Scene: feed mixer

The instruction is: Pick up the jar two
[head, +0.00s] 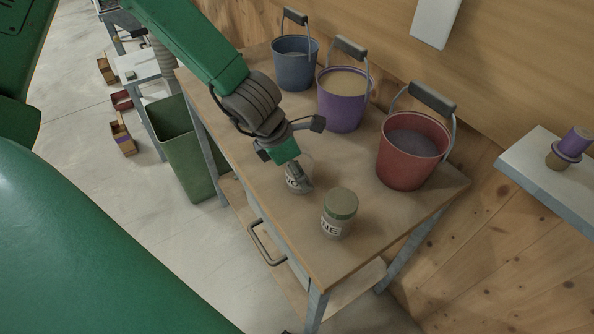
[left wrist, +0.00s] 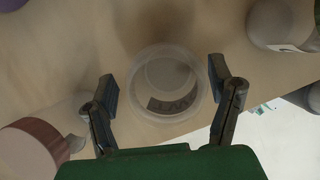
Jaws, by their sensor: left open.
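Jar two (head: 299,184) is a small clear jar with a white label whose visible letters look like "WO". It stands upright on the wooden table, partly hidden by my left gripper (head: 297,172). In the left wrist view the jar (left wrist: 168,88) shows from above as a pale round see-through shape. My left gripper (left wrist: 166,93) is open, with one finger on each side of the jar and a visible gap at both sides. The jar's far side is hidden in the head view. My right gripper is not in view.
Blue (head: 294,64), purple (head: 342,100) and red (head: 411,150) buckets line the back of the table (head: 385,226). A green bin (head: 188,148) stands left.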

